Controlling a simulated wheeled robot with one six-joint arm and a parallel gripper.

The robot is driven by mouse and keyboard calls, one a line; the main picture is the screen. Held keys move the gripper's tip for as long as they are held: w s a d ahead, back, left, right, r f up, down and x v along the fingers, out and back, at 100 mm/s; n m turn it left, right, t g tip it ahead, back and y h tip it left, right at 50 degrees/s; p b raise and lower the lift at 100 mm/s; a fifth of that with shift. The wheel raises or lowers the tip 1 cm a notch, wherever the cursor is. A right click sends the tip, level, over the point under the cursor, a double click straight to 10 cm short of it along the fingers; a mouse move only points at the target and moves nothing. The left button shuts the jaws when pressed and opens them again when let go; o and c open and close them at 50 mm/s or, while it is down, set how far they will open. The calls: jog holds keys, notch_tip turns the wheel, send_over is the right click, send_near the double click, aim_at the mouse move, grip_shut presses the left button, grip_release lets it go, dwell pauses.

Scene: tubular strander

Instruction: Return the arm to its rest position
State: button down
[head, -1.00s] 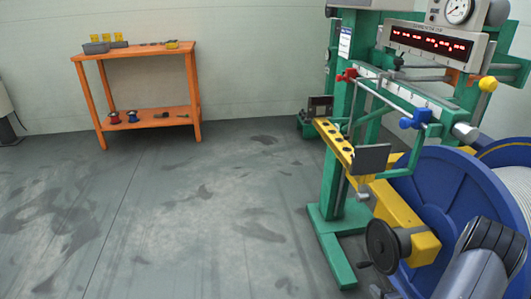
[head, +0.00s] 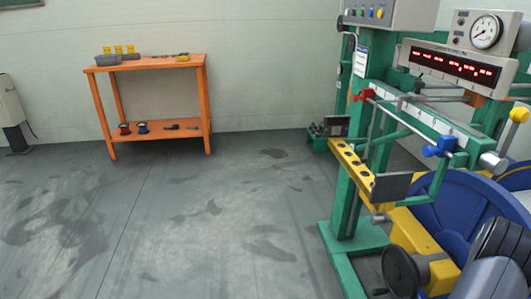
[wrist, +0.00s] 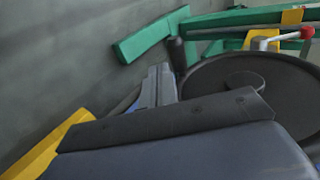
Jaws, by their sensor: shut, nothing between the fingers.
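Part of my arm (head: 488,262) shows at the lower right corner of the head view, in front of the strander's blue reel (head: 455,205). My gripper does not show in the head view. In the wrist view my gripper (wrist: 158,82) shows as two grey fingers close together, shut and empty, beyond a dark bar and a blue-grey body. A black handwheel (wrist: 255,85) lies beside and beyond the fingers on the right; I cannot tell the gap between them.
The strander's green frame (head: 350,190), yellow perforated arm (head: 352,165) and black handwheel (head: 402,272) stand close to my arm. A red-lit display (head: 455,65) is above. An orange bench (head: 150,62) stands by the back wall. The floor (head: 180,230) at left and centre is clear.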

jog(key=shift+s+r+g+p, duration=0.35)
jog(key=shift+r+g, duration=0.1)
jog(key=shift+g, duration=0.25)
jog(key=shift+s+r+g+p, duration=0.35)
jog(key=shift+r+g, duration=0.1)
jog(key=shift+g, duration=0.25)
